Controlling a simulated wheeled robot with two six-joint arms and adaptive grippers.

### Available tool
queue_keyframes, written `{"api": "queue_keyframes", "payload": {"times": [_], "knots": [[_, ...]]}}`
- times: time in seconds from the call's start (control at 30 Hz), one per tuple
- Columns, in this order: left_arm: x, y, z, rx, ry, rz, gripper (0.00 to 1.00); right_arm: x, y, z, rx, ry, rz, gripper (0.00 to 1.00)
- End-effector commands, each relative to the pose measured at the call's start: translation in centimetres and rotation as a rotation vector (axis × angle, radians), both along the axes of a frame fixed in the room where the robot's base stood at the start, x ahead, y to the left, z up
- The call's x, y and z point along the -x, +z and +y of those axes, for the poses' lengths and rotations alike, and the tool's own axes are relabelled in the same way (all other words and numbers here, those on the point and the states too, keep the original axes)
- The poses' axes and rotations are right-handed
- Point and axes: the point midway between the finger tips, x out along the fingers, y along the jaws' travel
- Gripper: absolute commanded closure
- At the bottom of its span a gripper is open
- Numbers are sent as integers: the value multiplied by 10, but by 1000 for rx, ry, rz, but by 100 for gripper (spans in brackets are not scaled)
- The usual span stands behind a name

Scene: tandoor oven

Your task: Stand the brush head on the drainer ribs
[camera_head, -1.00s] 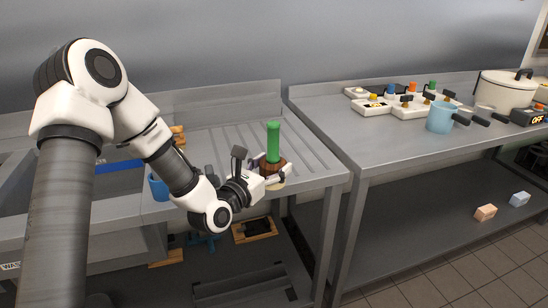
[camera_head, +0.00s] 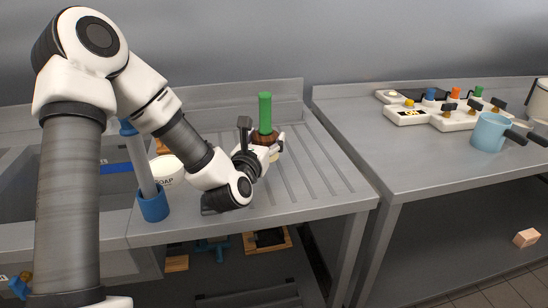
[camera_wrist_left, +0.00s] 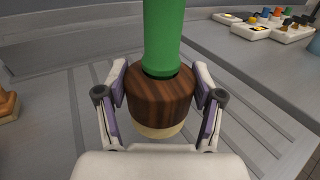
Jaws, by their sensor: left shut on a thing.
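The brush head has a green handle (camera_head: 265,113), a dark wooden block (camera_head: 265,138) and a pale bottom; it is upright in the head view. My left gripper (camera_head: 268,148) is shut on the wooden block, with one finger on each side. In the left wrist view the block (camera_wrist_left: 160,100) sits between the two fingers, pale end down. The drainer ribs (camera_head: 318,165) run across the steel board beneath and to the right. I cannot tell whether the pale end touches them. My right gripper is not in view.
A blue holder (camera_head: 153,204) with a grey-handled tool and a white soap bowl (camera_head: 166,170) stand left of the drainer. A blue pot (camera_head: 490,131) and a knob panel (camera_head: 440,115) are on the right counter. The right part of the drainer is clear.

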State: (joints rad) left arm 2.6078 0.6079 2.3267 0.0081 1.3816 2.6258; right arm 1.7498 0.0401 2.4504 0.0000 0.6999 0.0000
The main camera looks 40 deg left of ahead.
Motion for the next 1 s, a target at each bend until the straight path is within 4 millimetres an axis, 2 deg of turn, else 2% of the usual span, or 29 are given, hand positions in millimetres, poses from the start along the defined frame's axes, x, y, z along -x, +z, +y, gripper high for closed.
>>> {"api": "queue_keyframes", "payload": {"times": [0.3,0.7,0.73,0.77,0.8,1.0], "knots": [[0,-52,0,-3,0,0,100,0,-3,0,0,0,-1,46],[0,-59,0,-1,-1,-4,100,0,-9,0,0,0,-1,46],[0,-59,0,-1,-1,-2,26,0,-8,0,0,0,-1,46],[0,-58,0,-1,-1,-2,15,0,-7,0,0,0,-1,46],[0,-58,0,-1,-1,-2,8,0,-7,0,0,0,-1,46],[0,-58,0,-1,-1,-2,8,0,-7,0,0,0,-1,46]]}}
